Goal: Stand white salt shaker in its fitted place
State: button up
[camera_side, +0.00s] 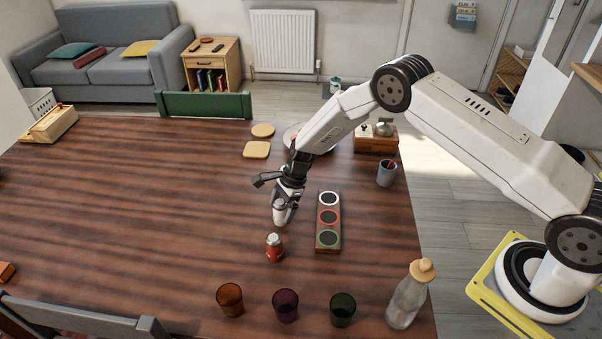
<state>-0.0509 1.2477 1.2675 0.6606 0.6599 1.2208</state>
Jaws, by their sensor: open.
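The white salt shaker (279,216) stands upright on the wooden table, partly hidden by my gripper. My gripper (285,203) is open and points down over the shaker's upper part, with its fingers around or just beside it; I cannot tell if they touch it. A wooden holder (317,248) to the right has three round places in a row: a white-ringed one (328,198) at the far end, a red-ringed one (328,217) in the middle and a green-ringed one (328,238) nearest. All three look empty.
A red shaker (274,248) stands just in front of the white one. Orange (230,300), purple (286,305) and green (343,309) glasses and a corked bottle (408,297) line the front. A grey cup (387,173) is right.

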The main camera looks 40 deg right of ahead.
jog(key=shift+x, duration=0.75)
grip_shut()
jog(key=shift+r, duration=0.15)
jog(key=shift+r, duration=0.75)
jog(key=s+d+r, duration=0.2)
jog(key=s+r, duration=0.9)
jog(key=s, duration=0.2)
jog(key=shift+s, duration=0.4)
